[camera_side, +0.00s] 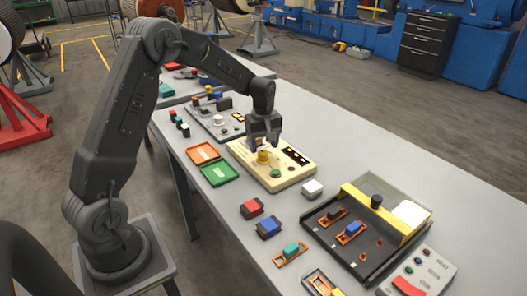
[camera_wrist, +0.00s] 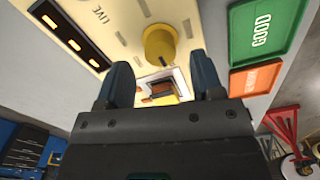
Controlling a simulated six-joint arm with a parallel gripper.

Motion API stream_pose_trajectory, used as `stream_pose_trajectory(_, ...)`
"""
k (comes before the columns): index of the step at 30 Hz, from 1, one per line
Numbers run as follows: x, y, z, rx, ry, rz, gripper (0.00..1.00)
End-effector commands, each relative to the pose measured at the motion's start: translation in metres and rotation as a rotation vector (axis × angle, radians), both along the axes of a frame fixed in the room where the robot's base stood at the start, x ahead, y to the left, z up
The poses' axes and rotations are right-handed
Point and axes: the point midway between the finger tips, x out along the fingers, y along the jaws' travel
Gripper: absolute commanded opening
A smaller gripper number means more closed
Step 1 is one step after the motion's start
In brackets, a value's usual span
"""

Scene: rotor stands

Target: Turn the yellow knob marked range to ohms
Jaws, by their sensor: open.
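The yellow knob (camera_side: 263,157) stands on top of a cream instrument box (camera_side: 296,178) in the middle of the bench. In the wrist view the same knob (camera_wrist: 160,43) is round and lies just past my fingertips, not between them. Its range marking and its pointer position are too small to read. My gripper (camera_side: 264,144) is over the box, close above and behind the knob. In the wrist view my gripper (camera_wrist: 161,72) is open and empty, with its two dark fingers apart. A white-framed switch with an orange part (camera_wrist: 158,92) shows between the fingers.
The box also carries a green button (camera_side: 275,173) and a dark strip of lit windows (camera_wrist: 68,35). Green (camera_side: 219,173) and orange (camera_side: 203,152) trays lie to its left. A white block (camera_side: 312,188) and a dark fixture (camera_side: 338,262) are nearer the camera.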

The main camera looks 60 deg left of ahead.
Motion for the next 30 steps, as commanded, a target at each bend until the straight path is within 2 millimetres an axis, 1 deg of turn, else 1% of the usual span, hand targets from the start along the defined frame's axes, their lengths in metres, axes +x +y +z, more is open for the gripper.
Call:
stream_pose_trajectory(1,0.000,0.000,-0.008,-0.002,0.002,0.000,0.61)
stream_pose_trajectory(3,0.000,0.000,-0.016,-0.001,0.001,0.000,0.61)
stream_pose_trajectory(7,0.000,0.000,-0.026,0.000,-0.001,0.000,0.61)
stream_pose_trajectory(17,0.000,0.000,-0.029,0.001,-0.001,-0.001,0.61)
stream_pose_trajectory(30,0.000,0.000,-0.028,0.001,-0.002,0.000,0.20)
